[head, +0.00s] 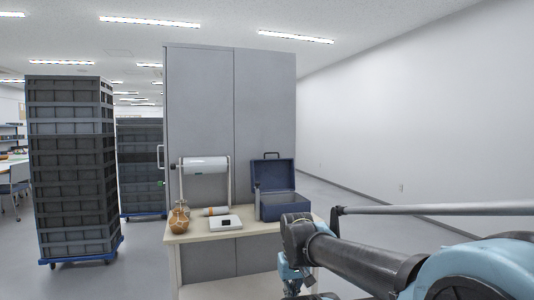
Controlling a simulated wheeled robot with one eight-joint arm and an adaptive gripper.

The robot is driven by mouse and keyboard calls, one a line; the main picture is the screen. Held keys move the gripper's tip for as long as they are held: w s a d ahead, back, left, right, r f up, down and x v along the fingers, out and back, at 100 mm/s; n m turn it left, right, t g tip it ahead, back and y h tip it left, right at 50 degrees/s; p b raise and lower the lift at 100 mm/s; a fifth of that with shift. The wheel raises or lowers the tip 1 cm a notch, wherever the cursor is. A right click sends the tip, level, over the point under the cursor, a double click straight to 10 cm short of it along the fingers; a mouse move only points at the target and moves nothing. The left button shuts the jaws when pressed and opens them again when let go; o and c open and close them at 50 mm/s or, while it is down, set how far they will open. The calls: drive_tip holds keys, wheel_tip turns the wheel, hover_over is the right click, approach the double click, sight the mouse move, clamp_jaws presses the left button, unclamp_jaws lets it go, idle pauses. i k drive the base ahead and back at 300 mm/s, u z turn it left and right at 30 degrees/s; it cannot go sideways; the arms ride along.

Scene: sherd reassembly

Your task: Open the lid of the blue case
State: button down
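The blue case (286,208) stands on the table in the head view, toward the table's right end. Its lid (273,173) stands raised at the back, with a dark handle on its top edge, so the case is open. What is inside the case cannot be made out. My arm reaches in from the lower right, and its wrist bends down in front of the table's right end. No gripper fingers can be made out in this view. My visible arm parts appear in front of the case, and contact with it cannot be judged.
The table (190,236) also holds a brown jar (178,220), a small white device (225,223) and a stand with a white roll (205,167). A grey cabinet (200,110) is close behind. Stacked grey crates (70,170) stand at left. Floor at right is clear.

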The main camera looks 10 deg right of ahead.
sight(273, 175)
drive_tip(key=u, duration=0.25)
drive_tip(key=i, duration=1.5)
drive_tip(key=z, duration=0.55)
